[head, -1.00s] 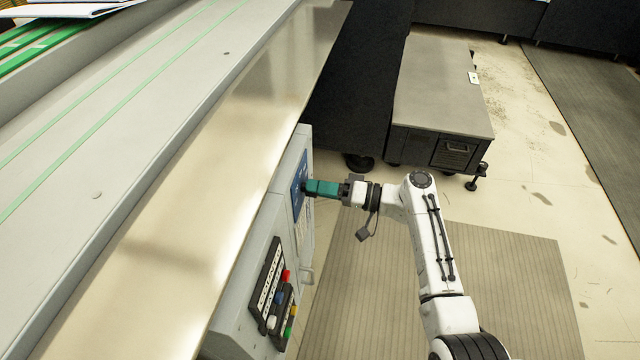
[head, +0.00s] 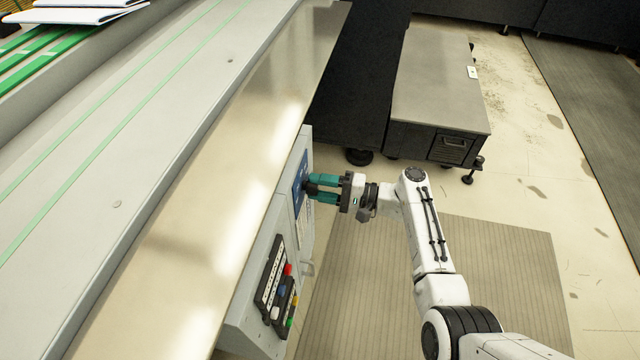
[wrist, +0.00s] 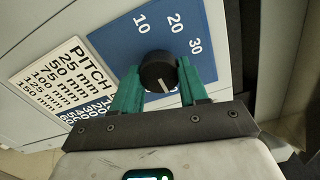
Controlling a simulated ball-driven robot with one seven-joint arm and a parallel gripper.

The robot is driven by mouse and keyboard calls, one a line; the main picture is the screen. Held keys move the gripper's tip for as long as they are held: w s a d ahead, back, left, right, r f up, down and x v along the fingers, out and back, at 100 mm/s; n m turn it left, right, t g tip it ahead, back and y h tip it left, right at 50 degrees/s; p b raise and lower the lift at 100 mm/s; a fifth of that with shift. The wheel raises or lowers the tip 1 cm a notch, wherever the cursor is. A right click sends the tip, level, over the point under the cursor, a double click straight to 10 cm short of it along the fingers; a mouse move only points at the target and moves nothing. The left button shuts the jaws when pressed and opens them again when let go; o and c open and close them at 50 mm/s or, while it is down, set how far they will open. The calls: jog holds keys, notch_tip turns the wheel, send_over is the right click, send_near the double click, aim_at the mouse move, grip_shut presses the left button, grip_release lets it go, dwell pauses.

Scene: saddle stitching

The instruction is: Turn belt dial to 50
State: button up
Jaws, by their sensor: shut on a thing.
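The belt dial is a black round knob (wrist: 158,70) on a blue plate (wrist: 118,40) marked 10, 20 and 30 in the wrist view. A short white mark on the knob points down in the picture, away from those numbers. Any other numbers are hidden behind the fingers. My gripper (wrist: 158,76) has one green finger on each side of the knob and is shut on it. In the head view, my gripper (head: 312,189) reaches the blue plate (head: 299,186) on the machine's side; the knob is mostly hidden there.
A white PITCH label (wrist: 72,75) sits beside the blue plate. Below it in the head view is a button panel (head: 275,285) with coloured buttons. The metal ledge (head: 215,200) overhangs the panel.

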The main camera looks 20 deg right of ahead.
dwell(0.4)
jog(key=shift+f, duration=0.1)
jog(key=o, duration=1.1)
jog(key=shift+c, duration=0.2)
jog(key=shift+d, duration=0.15)
jog(key=v, duration=1)
jog(key=shift+s+d+p, duration=0.25)
jog(key=shift+p, duration=0.2)
